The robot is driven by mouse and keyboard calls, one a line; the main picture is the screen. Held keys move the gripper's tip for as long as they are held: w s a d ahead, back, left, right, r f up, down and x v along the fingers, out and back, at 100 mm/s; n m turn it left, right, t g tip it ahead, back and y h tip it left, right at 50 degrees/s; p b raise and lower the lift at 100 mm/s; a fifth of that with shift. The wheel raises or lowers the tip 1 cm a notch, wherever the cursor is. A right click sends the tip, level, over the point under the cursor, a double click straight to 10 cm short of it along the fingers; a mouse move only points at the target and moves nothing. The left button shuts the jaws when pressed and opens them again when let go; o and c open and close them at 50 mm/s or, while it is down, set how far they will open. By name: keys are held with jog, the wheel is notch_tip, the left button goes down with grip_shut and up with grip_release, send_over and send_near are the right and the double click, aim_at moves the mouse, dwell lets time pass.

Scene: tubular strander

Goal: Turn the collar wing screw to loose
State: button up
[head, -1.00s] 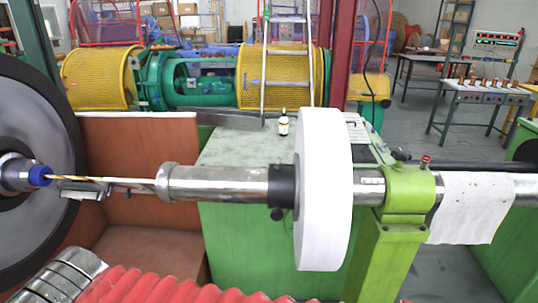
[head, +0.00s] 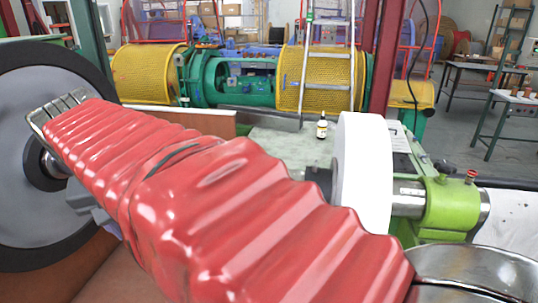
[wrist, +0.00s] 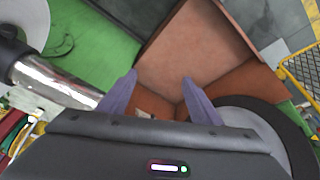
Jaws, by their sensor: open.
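The black collar (head: 319,182) shows in the head view just left of the white disc (head: 365,170), partly hidden behind my red-sleeved arm. In the wrist view the collar (wrist: 12,50) is at the left edge, on the steel tube (wrist: 55,82). A dark rounded knob on it, perhaps the wing screw (wrist: 8,30), is cut by the frame edge. My gripper (wrist: 158,82) is open and empty, its two grey fingers apart, to the right of the tube in that view. In the head view only part of the gripper shows, beyond my arm at the left.
A large dark-rimmed wheel (head: 40,235) stands at the left, close to my arm. A green bearing block (head: 450,205) holds the shaft at right. A small bottle (head: 322,127) stands on the green cabinet top. A reddish-brown panelled recess (wrist: 195,50) lies beyond the fingers.

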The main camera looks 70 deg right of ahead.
aim_at(310, 170)
jog(key=d+r+m+g+h, duration=0.1)
jog(key=d+r+m+g, duration=0.15)
jog(key=d, duration=0.35)
jog(key=d+r+m+g, duration=0.1)
jog(key=d+r+m, duration=0.1)
jog(key=d+m, duration=0.3)
jog(key=s+d+r+m+g, duration=0.1)
jog(key=s+d+m, duration=0.3)
jog(key=d, duration=0.4)
jog(key=s+d+r+m+g+y, duration=0.1)
jog(key=s+d+r+m+g, duration=0.1)
jog(key=s+d+m+g, duration=0.2)
jog(key=s+d+r+m+g+y, duration=0.1)
jog(key=s+d+m, duration=0.4)
jog(key=d, duration=0.8)
jog(key=m+g, duration=0.1)
jog(key=m, duration=0.2)
jog(key=shift+d+r+m, duration=0.15)
jog(key=shift+r+m, duration=0.2)
jog(key=shift+s, duration=0.15)
jog(key=x, duration=1.3)
jog(key=shift+s+f, duration=0.25)
jog(key=shift+s, duration=0.1)
jog(key=shift+c, duration=0.2)
jog(key=c, duration=1)
